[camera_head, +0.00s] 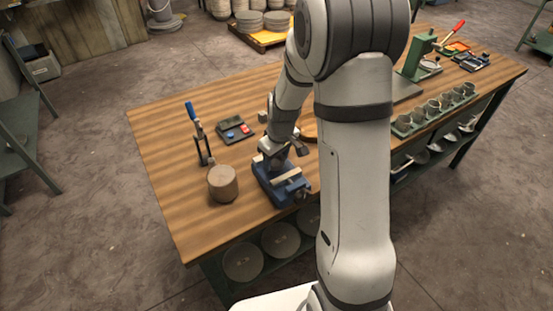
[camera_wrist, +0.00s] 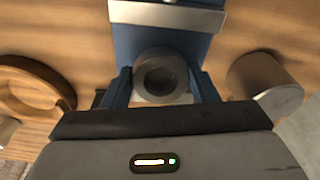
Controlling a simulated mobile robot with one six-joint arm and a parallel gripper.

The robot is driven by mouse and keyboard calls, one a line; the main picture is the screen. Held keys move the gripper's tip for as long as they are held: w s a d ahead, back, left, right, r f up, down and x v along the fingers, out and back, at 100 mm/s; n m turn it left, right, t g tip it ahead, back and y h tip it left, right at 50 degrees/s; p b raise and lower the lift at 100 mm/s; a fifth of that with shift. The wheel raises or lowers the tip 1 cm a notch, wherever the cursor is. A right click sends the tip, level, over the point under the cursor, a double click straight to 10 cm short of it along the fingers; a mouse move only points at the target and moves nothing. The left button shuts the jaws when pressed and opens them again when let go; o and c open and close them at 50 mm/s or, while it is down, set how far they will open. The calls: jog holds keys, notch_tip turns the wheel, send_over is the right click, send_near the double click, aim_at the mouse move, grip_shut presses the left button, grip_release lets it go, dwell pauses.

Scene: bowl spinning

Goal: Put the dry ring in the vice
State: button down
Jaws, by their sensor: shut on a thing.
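My gripper (camera_wrist: 163,82) is shut on a grey ring (camera_wrist: 163,70) with a dark round hollow, which sits between its two fingers. The blue vice (camera_wrist: 160,45) is just beyond and below the ring in the wrist view, with a pale jaw bar (camera_wrist: 168,15) across it. In the head view the vice (camera_head: 272,188) stands at the bench's front edge, and my gripper (camera_head: 272,155) is low over it. The ring is hidden there by my gripper. I cannot tell whether the ring touches the vice.
A brown cylinder (camera_head: 222,183) stands left of the vice on the wooden bench (camera_head: 165,150). A blue-handled upright tool (camera_head: 197,135) and a small dark tray (camera_head: 235,130) are behind it. A wooden hoop (camera_wrist: 12,80) lies left in the wrist view. The bench's left end is clear.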

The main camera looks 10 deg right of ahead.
aim_at(280, 162)
jog(key=c, duration=1)
grip_release()
jog(key=shift+s+f, duration=0.35)
jog(key=shift+f, duration=0.2)
jog(key=o, duration=0.3)
jog(key=shift+w+f, duration=0.1)
jog(key=shift+w, duration=0.25)
jog(key=shift+o, duration=0.7)
jog(key=shift+s+r, duration=0.1)
jog(key=shift+r, duration=0.1)
jog(key=shift+r, duration=0.3)
notch_tip(280, 162, up, 11)
jog(key=s+b, duration=0.1)
jog(key=shift+d+r, duration=0.2)
jog(key=shift+d, duration=0.2)
